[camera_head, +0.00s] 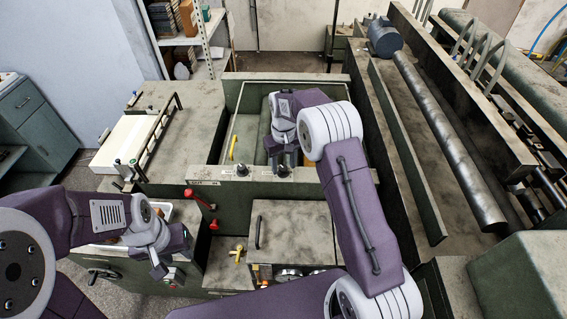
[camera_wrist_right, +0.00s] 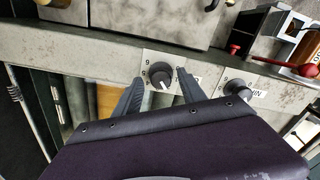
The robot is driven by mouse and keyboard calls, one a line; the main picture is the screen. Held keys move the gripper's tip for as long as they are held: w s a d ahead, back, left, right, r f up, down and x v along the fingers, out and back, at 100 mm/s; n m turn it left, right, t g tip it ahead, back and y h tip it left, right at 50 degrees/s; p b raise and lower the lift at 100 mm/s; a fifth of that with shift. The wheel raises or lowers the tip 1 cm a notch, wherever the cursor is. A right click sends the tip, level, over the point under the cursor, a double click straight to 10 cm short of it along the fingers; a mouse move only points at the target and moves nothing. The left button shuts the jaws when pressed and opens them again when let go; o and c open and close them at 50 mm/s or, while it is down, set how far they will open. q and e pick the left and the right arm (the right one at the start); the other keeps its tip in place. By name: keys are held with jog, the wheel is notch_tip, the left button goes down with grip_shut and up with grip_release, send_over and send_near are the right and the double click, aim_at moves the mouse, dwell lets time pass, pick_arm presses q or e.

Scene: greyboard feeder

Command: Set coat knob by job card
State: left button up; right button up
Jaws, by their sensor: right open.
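Two dark round knobs sit on the front ledge of the green machine. The nearer-to-gripper knob (camera_head: 282,170) also shows in the right wrist view (camera_wrist_right: 160,76) on a pale plate marked 9, its white pointer line toward the lower right. The other knob (camera_head: 242,170) also shows in the wrist view (camera_wrist_right: 238,91), its label partly hidden. My right gripper (camera_head: 284,158) is open, its fingers on either side of the first knob; I cannot tell whether they touch it. My left gripper (camera_head: 160,262) is at the lower left, its fingers unclear. I cannot make out a job card.
Red-knobbed levers (camera_head: 201,199) stick out of the machine front, left of the knobs. A lidded box (camera_head: 292,230) with a black handle stands below the ledge. A yellow handle (camera_head: 232,148) stands behind the left knob. Long rollers (camera_head: 445,140) fill the right side.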

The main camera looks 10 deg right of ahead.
jog(key=shift+a, duration=0.1)
grip_shut()
jog(key=shift+r, duration=0.1)
